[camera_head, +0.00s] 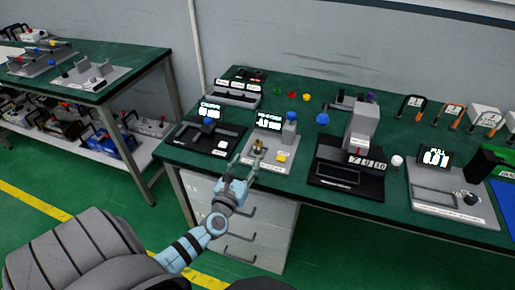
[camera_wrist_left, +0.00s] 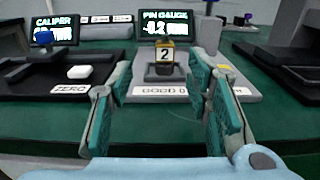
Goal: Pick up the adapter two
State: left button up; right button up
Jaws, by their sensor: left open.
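A small brass-coloured adapter labelled "2" (camera_wrist_left: 164,54) stands on a dark seat of the pin gauge station (camera_wrist_left: 160,91), straight ahead in the left wrist view. In the head view the adapter (camera_head: 257,146) is small, in front of the pin gauge screen. My left gripper (camera_head: 247,165) is open and empty, just in front of the station. In the left wrist view its two teal-padded fingers (camera_wrist_left: 164,100) are spread to either side of the adapter's line, short of it and not touching it. My right gripper is not in view.
The caliper station (camera_head: 192,140) stands to the left of the pin gauge, and a black-based device (camera_head: 345,178) to the right. A yellow button (camera_head: 281,157) is close beside the adapter. A grey station with a screen (camera_head: 447,196) is farther right. Drawers (camera_head: 247,240) are below the green tabletop.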

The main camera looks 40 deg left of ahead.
aim_at(256, 145)
pick_arm(q)
jog(key=x, duration=0.3)
jog(key=b+x, duration=0.1)
jog(key=x, duration=0.6)
jog(key=shift+w+d+r+b, duration=0.1)
jog(key=shift+d+b, duration=0.15)
jog(key=shift+b, duration=0.05)
jog(key=shift+r, duration=0.1)
grip_shut()
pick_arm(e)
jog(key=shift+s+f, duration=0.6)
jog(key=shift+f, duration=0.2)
